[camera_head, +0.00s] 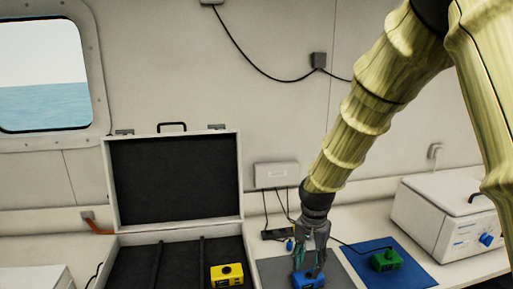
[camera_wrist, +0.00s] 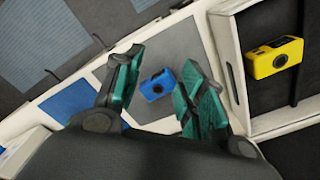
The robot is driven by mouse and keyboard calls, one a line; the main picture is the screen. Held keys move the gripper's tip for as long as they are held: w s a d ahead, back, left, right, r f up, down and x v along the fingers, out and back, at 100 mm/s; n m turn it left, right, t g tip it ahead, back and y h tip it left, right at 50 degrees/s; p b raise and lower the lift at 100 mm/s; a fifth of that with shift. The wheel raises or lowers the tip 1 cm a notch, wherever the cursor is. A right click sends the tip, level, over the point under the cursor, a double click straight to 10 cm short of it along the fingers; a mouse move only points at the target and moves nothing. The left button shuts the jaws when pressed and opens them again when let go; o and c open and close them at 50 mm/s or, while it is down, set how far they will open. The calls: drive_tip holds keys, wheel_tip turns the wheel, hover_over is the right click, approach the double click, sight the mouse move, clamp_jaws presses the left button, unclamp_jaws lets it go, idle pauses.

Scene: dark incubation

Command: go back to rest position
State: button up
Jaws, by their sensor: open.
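My gripper (camera_head: 311,262) is low over the bench in the head view, its fingers pointing down just above a blue boxy device (camera_head: 309,281). In the wrist view my gripper (camera_wrist: 160,90) has its two green-padded fingers spread apart. The blue device (camera_wrist: 157,85) shows in the gap between them and lies on a grey mat (camera_wrist: 160,48). Nothing is visibly held. How far the fingertips are above the device is hard to tell.
An open black-lined case (camera_head: 173,180) holds a yellow device (camera_head: 227,275) on the left. A green device (camera_head: 386,260) lies on a blue mat (camera_head: 415,274). A white lidded machine (camera_head: 440,215) stands at the right. Cables hang on the back wall.

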drive_tip(key=s+d+f+n, duration=0.15)
drive_tip(key=s+f, duration=0.35)
drive_tip(key=f, duration=0.7)
drive_tip(key=s+d+f+n, duration=0.1)
drive_tip(key=s+d+f, duration=0.1)
drive_tip(key=s+f, duration=0.65)
drive_tip(key=s+d+f+n, duration=0.2)
drive_tip(key=s+d+f, duration=0.1)
drive_tip(key=s+f, duration=0.7)
drive_tip(key=s+d+f+n, duration=0.2)
drive_tip(key=s+f, duration=0.5)
drive_tip(key=s, duration=0.5)
wheel_tip(320, 180, down, 10)
drive_tip(key=b, duration=1)
drive_tip(key=shift+w, duration=0.25)
drive_tip(key=shift+o, duration=0.4)
drive_tip(key=shift+r, duration=0.1)
